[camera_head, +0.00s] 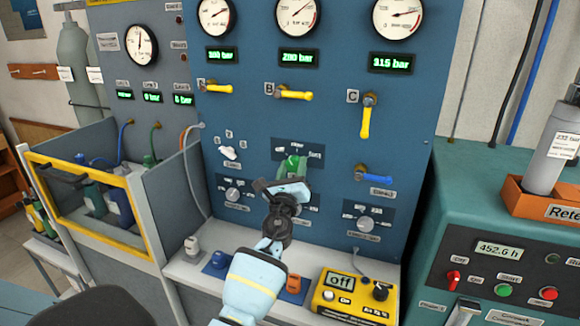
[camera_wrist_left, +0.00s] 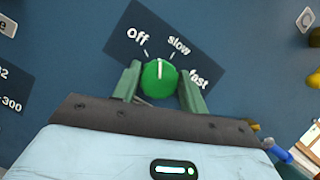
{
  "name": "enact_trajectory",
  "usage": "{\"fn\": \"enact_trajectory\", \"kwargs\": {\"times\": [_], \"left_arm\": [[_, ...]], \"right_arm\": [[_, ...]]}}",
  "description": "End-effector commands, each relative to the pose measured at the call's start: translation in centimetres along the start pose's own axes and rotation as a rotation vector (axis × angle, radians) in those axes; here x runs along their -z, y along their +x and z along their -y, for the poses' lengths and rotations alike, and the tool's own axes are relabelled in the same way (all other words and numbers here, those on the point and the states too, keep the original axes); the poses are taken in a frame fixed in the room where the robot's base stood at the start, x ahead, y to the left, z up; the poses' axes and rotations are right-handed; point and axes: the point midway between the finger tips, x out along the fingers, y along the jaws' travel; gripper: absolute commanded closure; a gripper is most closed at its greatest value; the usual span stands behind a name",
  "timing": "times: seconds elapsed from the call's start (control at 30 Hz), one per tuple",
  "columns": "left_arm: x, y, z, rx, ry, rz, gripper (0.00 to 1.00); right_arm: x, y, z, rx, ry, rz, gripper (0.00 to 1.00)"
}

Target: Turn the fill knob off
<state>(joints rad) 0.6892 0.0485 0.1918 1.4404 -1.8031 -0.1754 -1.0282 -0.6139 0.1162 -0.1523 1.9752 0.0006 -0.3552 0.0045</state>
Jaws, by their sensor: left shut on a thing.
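The green fill knob (camera_wrist_left: 159,80) sits on a dark label plate (camera_wrist_left: 125,30) marked Off, slow and fast in the left wrist view. Its white pointer line points between the Off and slow marks. My left gripper (camera_wrist_left: 160,88) has its two green fingers on either side of the knob and is shut on it. In the head view my left gripper (camera_head: 291,168) reaches up to the same plate (camera_head: 316,153) on the blue panel and mostly hides the knob. My right gripper is not in view.
Yellow lever handles (camera_head: 294,95) and a blue handle (camera_head: 374,175) stick out from the panel. Below, a shelf carries a yellow box (camera_head: 354,299) whose display reads off. A teal cabinet (camera_head: 500,250) stands at the right.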

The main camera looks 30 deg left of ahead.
Motion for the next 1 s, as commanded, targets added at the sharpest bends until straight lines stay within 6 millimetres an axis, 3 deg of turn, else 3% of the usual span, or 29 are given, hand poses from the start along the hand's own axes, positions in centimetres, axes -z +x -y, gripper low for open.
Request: {"fn": "enact_trajectory", "kwargs": {"times": [0.5, 1.0], "left_arm": [[-0.1, 0.0, 0.1, -0.146, -0.353, 0.0, 0.8], [0.1, 0.0, 0.1, -0.183, -0.442, -0.001, 0.8]], "right_arm": [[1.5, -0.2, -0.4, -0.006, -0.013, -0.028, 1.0], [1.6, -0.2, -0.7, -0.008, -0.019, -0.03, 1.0]]}}
